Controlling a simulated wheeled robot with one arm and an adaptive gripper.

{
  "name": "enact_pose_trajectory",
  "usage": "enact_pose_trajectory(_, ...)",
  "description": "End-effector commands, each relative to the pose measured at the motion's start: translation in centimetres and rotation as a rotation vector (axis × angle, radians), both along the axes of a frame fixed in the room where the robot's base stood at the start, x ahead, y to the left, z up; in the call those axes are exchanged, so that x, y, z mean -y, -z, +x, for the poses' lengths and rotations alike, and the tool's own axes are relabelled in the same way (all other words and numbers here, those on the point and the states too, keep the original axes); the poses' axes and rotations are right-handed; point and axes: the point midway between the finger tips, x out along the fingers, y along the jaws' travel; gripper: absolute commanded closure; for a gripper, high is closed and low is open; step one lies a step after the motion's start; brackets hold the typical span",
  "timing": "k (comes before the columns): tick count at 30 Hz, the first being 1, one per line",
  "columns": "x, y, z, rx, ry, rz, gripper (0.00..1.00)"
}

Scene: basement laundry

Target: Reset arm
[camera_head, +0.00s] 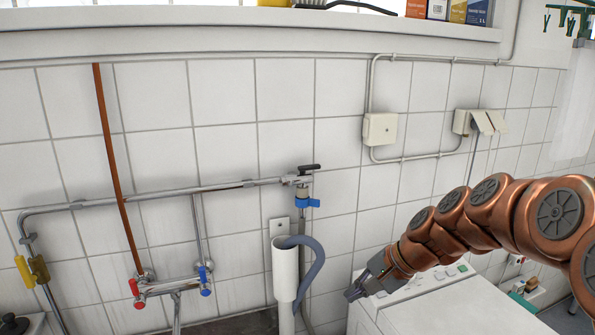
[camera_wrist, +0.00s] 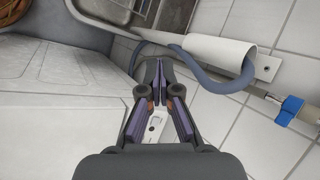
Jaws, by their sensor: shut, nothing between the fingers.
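My arm, copper-coloured, reaches in from the right in the head view.
A white standpipe (camera_head: 285,272) with a grey hose (camera_head: 315,262) stands left of my gripper. A blue-handled tap (camera_head: 307,202) and wall pipes are behind. A mixer tap (camera_head: 172,286) is at left. A wicker basket (camera_wrist: 30,22) shows at the wrist view's upper left.

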Motion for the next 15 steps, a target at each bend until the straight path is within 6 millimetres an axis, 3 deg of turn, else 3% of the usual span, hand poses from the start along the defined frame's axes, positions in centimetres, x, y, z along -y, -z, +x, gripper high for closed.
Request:
enact_pose_trajectory(7,-1.3,1.3,-10.0,-0.027,-0.261,-0.192,1.0)
enact_pose_trajectory(15,0.7,3.4,-20.5,-0.091,-0.508,-0.39,1.0)
